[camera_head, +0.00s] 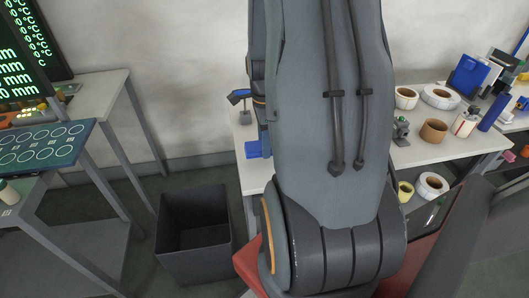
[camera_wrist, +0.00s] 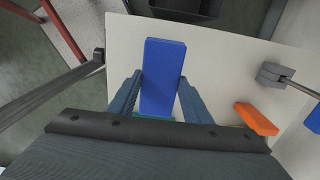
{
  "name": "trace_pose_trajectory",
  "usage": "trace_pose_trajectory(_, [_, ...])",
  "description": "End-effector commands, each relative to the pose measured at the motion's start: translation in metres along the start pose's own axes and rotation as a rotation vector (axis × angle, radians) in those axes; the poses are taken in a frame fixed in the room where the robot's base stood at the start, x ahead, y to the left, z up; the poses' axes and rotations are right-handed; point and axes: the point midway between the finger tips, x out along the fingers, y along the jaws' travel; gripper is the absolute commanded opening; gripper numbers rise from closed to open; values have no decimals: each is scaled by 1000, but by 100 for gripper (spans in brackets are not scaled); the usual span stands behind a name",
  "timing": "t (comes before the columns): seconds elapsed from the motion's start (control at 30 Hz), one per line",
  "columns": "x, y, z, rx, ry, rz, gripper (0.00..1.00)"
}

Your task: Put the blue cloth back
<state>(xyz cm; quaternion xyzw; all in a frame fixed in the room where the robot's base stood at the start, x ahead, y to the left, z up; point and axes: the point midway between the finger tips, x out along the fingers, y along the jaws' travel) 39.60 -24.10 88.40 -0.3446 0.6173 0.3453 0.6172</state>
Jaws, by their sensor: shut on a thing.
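The blue cloth (camera_wrist: 164,65) shows in the wrist view as a flat, long blue rectangle. My gripper (camera_wrist: 157,100) has one finger on each side of it and is shut on it. The cloth is over a pale tabletop (camera_wrist: 220,75); I cannot tell whether it touches the surface. In the head view my arm hides the gripper. A small blue piece (camera_head: 257,149) shows there at the left edge of my arm, and I cannot tell whether it is the cloth.
A dark open bin (camera_head: 194,235) stands on the floor at left. Label rolls (camera_head: 405,97) and small bottles crowd the right-hand table (camera_head: 425,150). Screens stand at far left.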

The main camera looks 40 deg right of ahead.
Motion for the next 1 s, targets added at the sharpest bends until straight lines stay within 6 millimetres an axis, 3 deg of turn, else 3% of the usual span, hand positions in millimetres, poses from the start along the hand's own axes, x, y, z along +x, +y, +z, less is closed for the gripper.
trace_pose_trajectory(0.4, [41, 0, 0, -1, 0, 1, 24])
trace_pose_trajectory(0.87, [48, 0, 0, -1, 0, -1, 24])
trace_pose_trajectory(0.9, [48, 0, 0, -2, 0, -1, 48])
trace_pose_trajectory(1.0, [47, 0, 0, -2, 0, -1, 63])
